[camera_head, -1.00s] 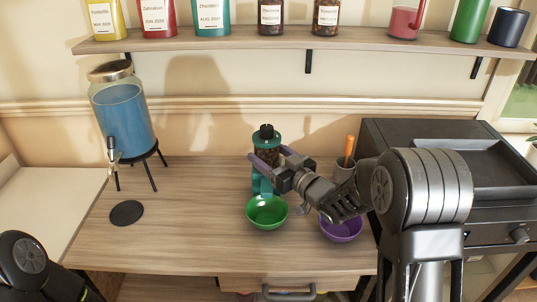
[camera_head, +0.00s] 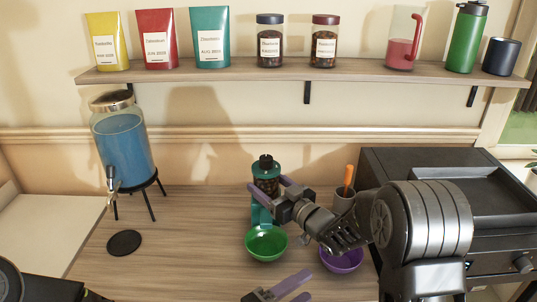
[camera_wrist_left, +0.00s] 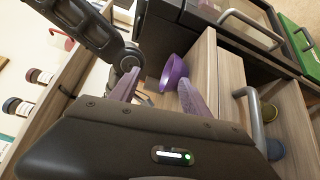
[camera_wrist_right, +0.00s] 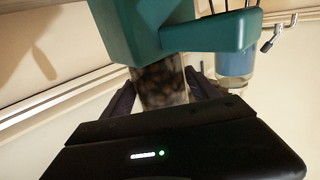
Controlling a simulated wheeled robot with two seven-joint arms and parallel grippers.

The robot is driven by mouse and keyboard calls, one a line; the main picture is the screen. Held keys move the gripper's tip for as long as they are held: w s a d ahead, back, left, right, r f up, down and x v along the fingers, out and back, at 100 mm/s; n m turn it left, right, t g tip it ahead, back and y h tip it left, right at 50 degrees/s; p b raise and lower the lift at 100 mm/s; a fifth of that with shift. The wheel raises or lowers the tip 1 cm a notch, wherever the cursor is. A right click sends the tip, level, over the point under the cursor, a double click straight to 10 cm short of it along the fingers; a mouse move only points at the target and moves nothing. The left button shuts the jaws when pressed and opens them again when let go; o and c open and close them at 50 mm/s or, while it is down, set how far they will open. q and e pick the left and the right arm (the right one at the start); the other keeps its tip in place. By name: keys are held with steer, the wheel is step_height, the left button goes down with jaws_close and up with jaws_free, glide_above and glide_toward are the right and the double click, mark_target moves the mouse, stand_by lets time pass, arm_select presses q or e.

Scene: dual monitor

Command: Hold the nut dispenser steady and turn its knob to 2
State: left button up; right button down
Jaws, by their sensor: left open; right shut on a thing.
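The nut dispenser (camera_head: 265,166) stands upright on the table, with a dark cap, a clear nut-filled jar and a teal lower part behind the green bowl (camera_head: 267,243). My right gripper (camera_head: 268,186) is shut around its jar. In the right wrist view, the dispenser's jar (camera_wrist_right: 160,80) sits between the fingers, with its teal part at the top of the picture. I cannot make out a numbered knob or its setting. My left gripper (camera_head: 304,286) is open and empty at the bottom of the head view, in front of the bowls and apart from the dispenser.
A purple bowl (camera_head: 341,259) stands right of the green bowl, under my right arm. A cup with an orange-handled tool (camera_head: 345,200) stands behind it. A black appliance (camera_head: 420,165) is at right. A blue drink dispenser (camera_head: 124,150) and black disc (camera_head: 124,243) are at left.

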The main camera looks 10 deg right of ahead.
arm_select(q)
steer(key=w+r+n+t, duration=0.65)
steer(key=w+r, duration=0.35)
steer(key=r, duration=0.5)
steer(key=n+t+y, duration=0.3)
steer(key=n+y, duration=0.5)
steer(key=n, duration=1)
glide_toward(267, 156)
steer(key=shift+w+d+f, duration=0.1)
steer(key=shift+f, duration=0.15)
steer(key=x, duration=1.2)
steer(key=shift+w+f, duration=0.1)
steer(key=shift+c, duration=0.3)
jaws_close()
